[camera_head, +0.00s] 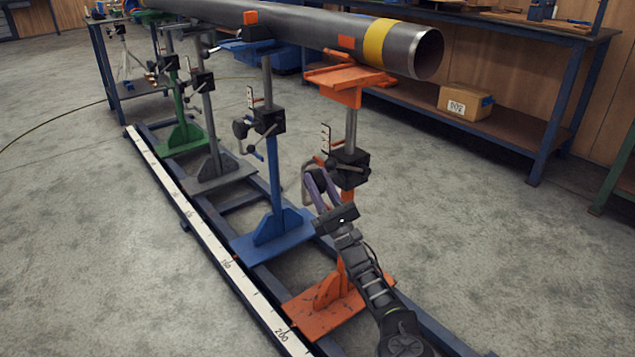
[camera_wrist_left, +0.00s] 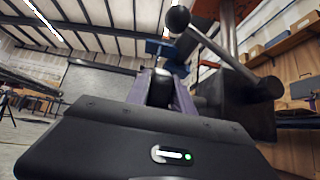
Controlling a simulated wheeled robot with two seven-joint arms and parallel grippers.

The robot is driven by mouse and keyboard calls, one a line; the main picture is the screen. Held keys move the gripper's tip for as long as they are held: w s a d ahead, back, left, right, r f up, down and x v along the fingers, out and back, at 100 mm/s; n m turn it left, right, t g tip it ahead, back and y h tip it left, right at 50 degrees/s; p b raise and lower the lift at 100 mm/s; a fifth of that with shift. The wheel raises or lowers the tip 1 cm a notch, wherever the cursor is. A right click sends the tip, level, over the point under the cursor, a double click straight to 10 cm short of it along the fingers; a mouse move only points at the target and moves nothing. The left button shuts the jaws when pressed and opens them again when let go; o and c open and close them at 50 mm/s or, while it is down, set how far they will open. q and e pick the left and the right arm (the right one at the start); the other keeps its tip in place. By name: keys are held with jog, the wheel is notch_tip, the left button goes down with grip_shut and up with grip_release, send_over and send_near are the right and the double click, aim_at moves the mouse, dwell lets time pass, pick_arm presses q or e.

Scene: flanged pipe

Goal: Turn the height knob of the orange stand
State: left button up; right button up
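The orange stand (camera_head: 322,305) has a tilted orange top (camera_head: 345,78) under the pipe (camera_head: 300,28). Its black clamp block (camera_head: 350,168) sits on the grey post, with a bent crank handle on its left side. In the left wrist view the black ball knob (camera_wrist_left: 177,18) ends a bar that runs to a dark round hub (camera_wrist_left: 270,88). My left gripper (camera_head: 315,180) points up beside the block, its purple fingers apart and close to the handle. The fingers also show in the left wrist view (camera_wrist_left: 162,82), left of the bar. Contact cannot be told. My right gripper is not in view.
A blue stand (camera_head: 273,190), a grey stand (camera_head: 212,130) and a green stand (camera_head: 185,135) stand on the same rail frame with a white scale (camera_head: 190,215). A workbench (camera_head: 520,140) with a cardboard box (camera_head: 465,102) is behind.

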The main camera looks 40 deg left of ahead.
aim_at(323, 191)
pick_arm(q)
jog(key=o, duration=0.4)
jog(key=shift+c, duration=0.2)
jog(key=p+v, duration=0.1)
jog(key=v, duration=0.5)
jog(key=shift+d+f+p, duration=0.3)
jog(key=shift+p, duration=0.05)
jog(key=shift+s+d+f, duration=0.2)
jog(key=shift+d+f, duration=0.1)
jog(key=shift+f, duration=0.1)
